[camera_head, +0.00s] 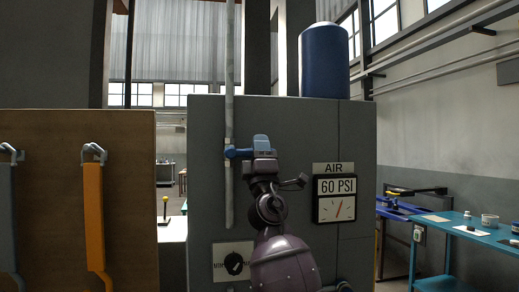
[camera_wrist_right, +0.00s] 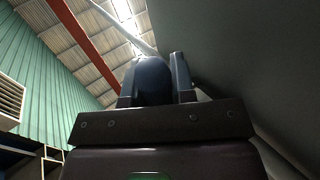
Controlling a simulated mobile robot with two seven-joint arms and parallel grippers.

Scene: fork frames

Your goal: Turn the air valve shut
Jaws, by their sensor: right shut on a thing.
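The blue air valve (camera_head: 237,153) sits on a vertical grey pipe (camera_head: 228,190) that runs up the front of a grey cabinet. Its blue handle part reaches to the right of the pipe, partly hidden by my right gripper (camera_head: 262,146). In the right wrist view, the rounded dark blue handle (camera_wrist_right: 153,82) lies between the two fingers of my right gripper (camera_wrist_right: 155,75), which is shut on it. My left gripper is not in view.
A dial plate (camera_head: 233,262) is low on the grey cabinet (camera_head: 205,130), behind my right arm. A blue tank (camera_head: 325,62) stands on top. A brown board (camera_head: 130,180) with hanging orange and grey tools is left. A teal workbench (camera_head: 460,232) is right.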

